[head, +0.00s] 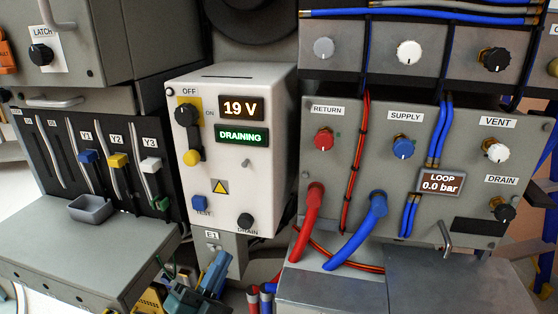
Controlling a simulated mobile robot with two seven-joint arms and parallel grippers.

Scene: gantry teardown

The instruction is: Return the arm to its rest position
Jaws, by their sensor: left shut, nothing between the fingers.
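My left gripper (214,272) is at the bottom of the head view, left of centre, with its blue-teal fingers pointing up. It is shut and empty. It is in front of and below the white power box (262,90), near the tag marked E1 (212,235). I cannot tell whether it touches anything. Most of my left arm is cut off by the bottom edge. My right gripper is not in view.
The box reads 19 V and DRAINING. At left, a grey ledge (70,250) bears a small grey tray (91,209) below connectors Y1, Y2 and Y3. At right, a red hose (308,220) and a blue hose (358,232) leave the loop panel (345,150), which reads 0.0 bar.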

